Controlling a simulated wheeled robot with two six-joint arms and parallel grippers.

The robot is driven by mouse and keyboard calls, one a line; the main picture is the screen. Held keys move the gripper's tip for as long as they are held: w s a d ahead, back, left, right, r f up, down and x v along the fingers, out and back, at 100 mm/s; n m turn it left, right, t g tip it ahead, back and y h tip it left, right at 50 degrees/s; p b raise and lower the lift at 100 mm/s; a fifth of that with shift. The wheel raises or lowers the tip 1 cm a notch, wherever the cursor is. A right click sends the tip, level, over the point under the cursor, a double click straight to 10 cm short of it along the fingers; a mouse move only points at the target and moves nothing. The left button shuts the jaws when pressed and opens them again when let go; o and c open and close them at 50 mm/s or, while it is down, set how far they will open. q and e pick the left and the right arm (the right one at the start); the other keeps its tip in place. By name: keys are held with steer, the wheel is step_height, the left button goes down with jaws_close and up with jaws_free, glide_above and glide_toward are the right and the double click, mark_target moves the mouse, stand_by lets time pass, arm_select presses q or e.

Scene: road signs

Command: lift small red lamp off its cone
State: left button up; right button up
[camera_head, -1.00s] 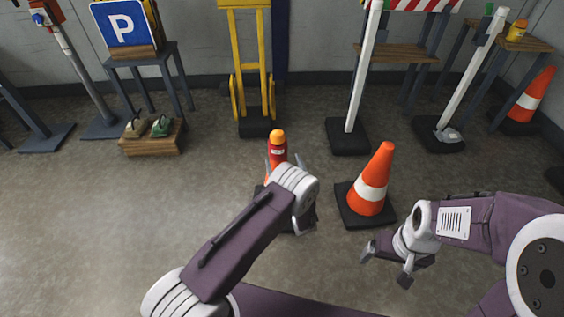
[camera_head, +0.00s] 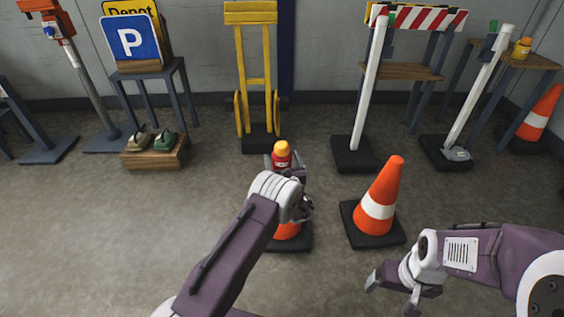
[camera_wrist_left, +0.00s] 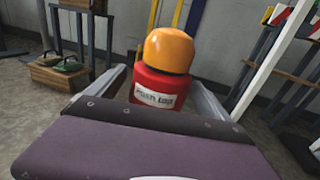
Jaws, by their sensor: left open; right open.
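The small red lamp (camera_head: 281,157) has a red body with a white label and an orange dome. In the head view it stands above an orange cone (camera_head: 288,231), which my left arm mostly hides. My left gripper (camera_head: 290,172) is open around the lamp. In the left wrist view the lamp (camera_wrist_left: 163,75) stands upright between the two spread fingers; whether they touch it I cannot tell. The lamp's lower end is hidden by the gripper body. My right gripper (camera_head: 391,287) is open and empty, low at the right.
A second orange and white cone (camera_head: 379,202) stands just right of the lamp's cone. Another orange lamp (camera_head: 522,47) sits on a shelf.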

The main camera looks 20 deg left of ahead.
mark_target(284, 152)
arm_select(q)
steer(key=c, duration=1.8)
step_height(284, 152, up, 5)
steer(key=p, duration=0.4)
steer(key=shift+r, duration=0.15)
steer(key=w+d+r+p, duration=0.1)
steer(key=d+r, duration=0.1)
steer(key=d, duration=0.1)
steer(key=w+d+r+p, duration=0.1)
steer(key=d+r, duration=0.1)
steer(key=d, duration=0.2)
steer(key=w+d+r, duration=0.1)
steer(key=d, duration=0.3)
steer(key=shift+w+r+p, duration=0.35)
steer(key=shift+r+p, duration=0.05)
